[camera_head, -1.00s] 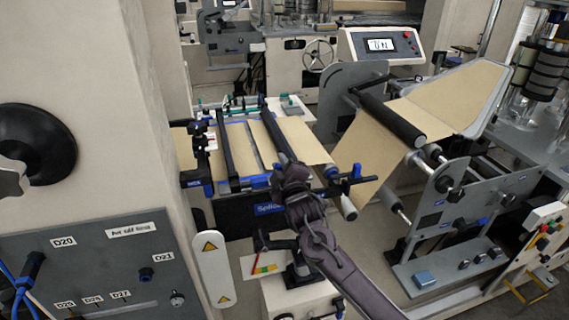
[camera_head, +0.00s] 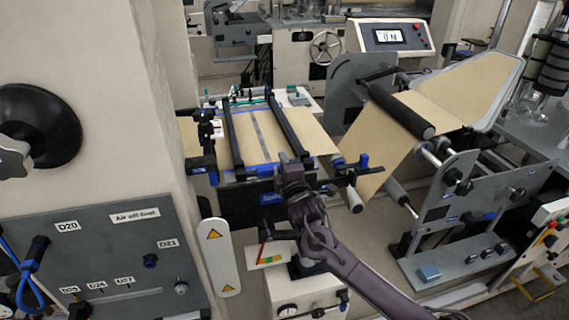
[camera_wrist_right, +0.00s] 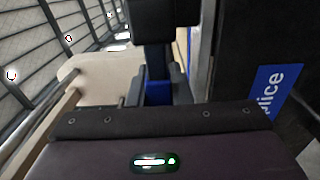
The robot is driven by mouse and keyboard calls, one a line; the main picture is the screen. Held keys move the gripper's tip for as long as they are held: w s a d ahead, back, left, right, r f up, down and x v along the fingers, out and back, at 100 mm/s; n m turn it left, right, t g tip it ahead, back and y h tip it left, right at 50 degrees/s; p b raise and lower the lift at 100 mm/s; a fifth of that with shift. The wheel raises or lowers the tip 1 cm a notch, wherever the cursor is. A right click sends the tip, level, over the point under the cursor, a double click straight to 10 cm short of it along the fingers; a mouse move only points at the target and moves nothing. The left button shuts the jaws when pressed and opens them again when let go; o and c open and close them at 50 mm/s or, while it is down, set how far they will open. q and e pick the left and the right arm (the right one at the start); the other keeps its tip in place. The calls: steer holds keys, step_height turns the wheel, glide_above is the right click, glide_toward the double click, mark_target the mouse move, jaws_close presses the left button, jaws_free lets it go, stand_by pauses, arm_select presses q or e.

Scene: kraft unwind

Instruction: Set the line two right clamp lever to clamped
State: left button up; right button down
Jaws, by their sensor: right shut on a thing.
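The splice table (camera_head: 261,165) with its kraft web (camera_head: 263,128) is mid-left in the head view. Two long black clamp bars cross it, the left clamp lever (camera_head: 233,140) and the right clamp lever (camera_head: 280,122). My right gripper (camera_head: 290,172) is at the near end of the right clamp lever and shut on it; its fingers hide the grip point. In the right wrist view a black part with a blue piece (camera_wrist_right: 158,92) is in front of the gripper, beside the blue Splice label (camera_wrist_right: 270,88). My left gripper is not in view.
A black bracket with blue knobs (camera_head: 352,172) stands close to the right of my gripper. The unwind rollers (camera_head: 400,112) are further right. A grey control panel (camera_head: 95,260) fills the lower left, and a small box with a coloured gauge (camera_head: 268,257) is below.

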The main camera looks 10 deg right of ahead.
steer(key=shift+f, duration=0.15)
steer(key=c, duration=1.3)
jaws_free()
steer(key=s+b, duration=0.2)
steer(key=s, duration=0.6)
steer(key=shift+d, duration=0.1)
